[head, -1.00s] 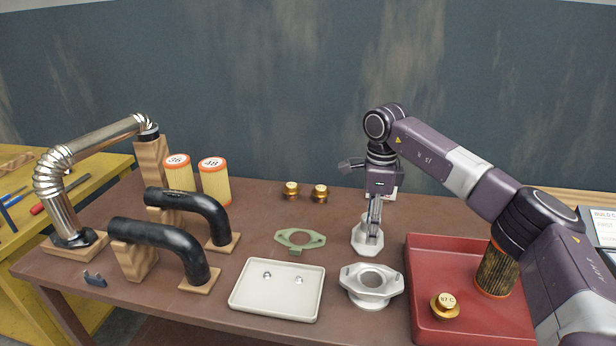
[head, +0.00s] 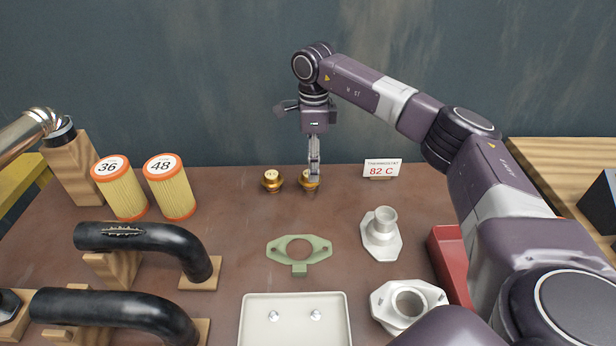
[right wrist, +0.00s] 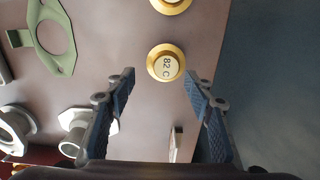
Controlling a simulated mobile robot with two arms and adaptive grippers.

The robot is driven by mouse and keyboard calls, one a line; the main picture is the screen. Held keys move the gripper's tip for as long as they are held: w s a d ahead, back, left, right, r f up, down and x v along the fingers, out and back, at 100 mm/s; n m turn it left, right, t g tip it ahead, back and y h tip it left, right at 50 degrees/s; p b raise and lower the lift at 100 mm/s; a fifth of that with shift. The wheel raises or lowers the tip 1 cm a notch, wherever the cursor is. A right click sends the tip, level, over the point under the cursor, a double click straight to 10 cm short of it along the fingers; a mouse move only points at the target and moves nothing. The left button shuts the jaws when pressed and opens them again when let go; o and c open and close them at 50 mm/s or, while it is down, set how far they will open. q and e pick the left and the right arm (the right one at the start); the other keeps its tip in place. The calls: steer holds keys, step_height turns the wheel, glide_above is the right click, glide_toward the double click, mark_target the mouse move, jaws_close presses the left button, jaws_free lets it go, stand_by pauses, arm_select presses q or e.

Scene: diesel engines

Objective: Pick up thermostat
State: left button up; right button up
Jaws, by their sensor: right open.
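Two brass thermostats stand at the back of the brown table. The right one (head: 309,182) is partly hidden by my right gripper (head: 313,178) in the head view. In the right wrist view this thermostat (right wrist: 166,63) reads 82 C. My right gripper (right wrist: 160,75) is open and empty, with its fingertips to either side of it; I cannot tell the height gap. The left thermostat (head: 271,180) stands apart; it also shows at the top edge of the right wrist view (right wrist: 170,4). My left gripper is not in view.
A sign (head: 382,168) reading 82 C stands to the right. A green gasket (head: 275,250), a pale housing (head: 381,240), another housing (head: 385,297) and a cream tray (head: 252,330) lie nearer. Yellow filters (head: 172,192) and black hoses (head: 150,238) stand left. A red tray (head: 445,255) is partly hidden.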

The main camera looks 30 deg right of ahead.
mark_target(309, 187)
steer(key=f, duration=0.2)
steer(key=w+f+p, duration=0.1)
steer(key=f, duration=0.1)
steer(key=shift+d, duration=0.15)
steer(key=shift+f, duration=0.5)
steer(key=c, duration=0.7)
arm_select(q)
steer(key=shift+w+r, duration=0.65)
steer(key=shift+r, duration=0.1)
arm_select(e)
steer(key=shift+c, duration=0.6)
